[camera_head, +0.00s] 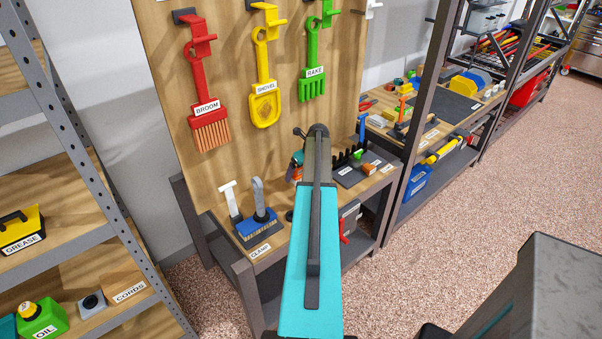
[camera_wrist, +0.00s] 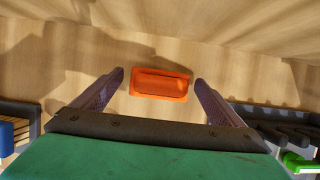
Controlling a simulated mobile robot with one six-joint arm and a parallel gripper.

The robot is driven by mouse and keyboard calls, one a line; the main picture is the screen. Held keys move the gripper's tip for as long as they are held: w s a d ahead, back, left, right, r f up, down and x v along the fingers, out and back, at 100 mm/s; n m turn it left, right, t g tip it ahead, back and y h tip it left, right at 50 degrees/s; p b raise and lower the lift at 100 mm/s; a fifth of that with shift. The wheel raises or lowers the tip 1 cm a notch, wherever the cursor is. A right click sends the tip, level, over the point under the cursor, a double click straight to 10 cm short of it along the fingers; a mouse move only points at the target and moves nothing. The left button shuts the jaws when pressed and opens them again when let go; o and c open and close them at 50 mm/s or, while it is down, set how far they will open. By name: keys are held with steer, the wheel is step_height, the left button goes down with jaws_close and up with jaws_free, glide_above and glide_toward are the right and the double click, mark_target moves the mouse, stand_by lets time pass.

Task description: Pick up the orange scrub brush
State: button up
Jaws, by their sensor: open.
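The orange scrub brush (camera_wrist: 160,84) lies on the wooden bench top in the wrist view, as a small rounded block seen from above. My gripper (camera_wrist: 160,84) is open, with one finger to the left of the brush and one to the right. Gaps show between the brush and both fingertips. I cannot tell how far above the bench the fingertips are. In the head view my arm reaches over the bench and hides the brush.
A pegboard (camera_head: 230,140) with a red broom, yellow shovel and green rake rises behind. A grey shelf post (camera_head: 412,110) is to the right.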

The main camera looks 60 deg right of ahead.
steer(key=shift+w+f, duration=0.1)
steer(key=shift+f, duration=0.25)
stand_by(0.3)
steer(key=c, duration=1.2)
steer(key=shift+r, duration=0.2)
steer(key=shift+r+b, duration=1.15)
steer(key=shift+r, duration=3.7)
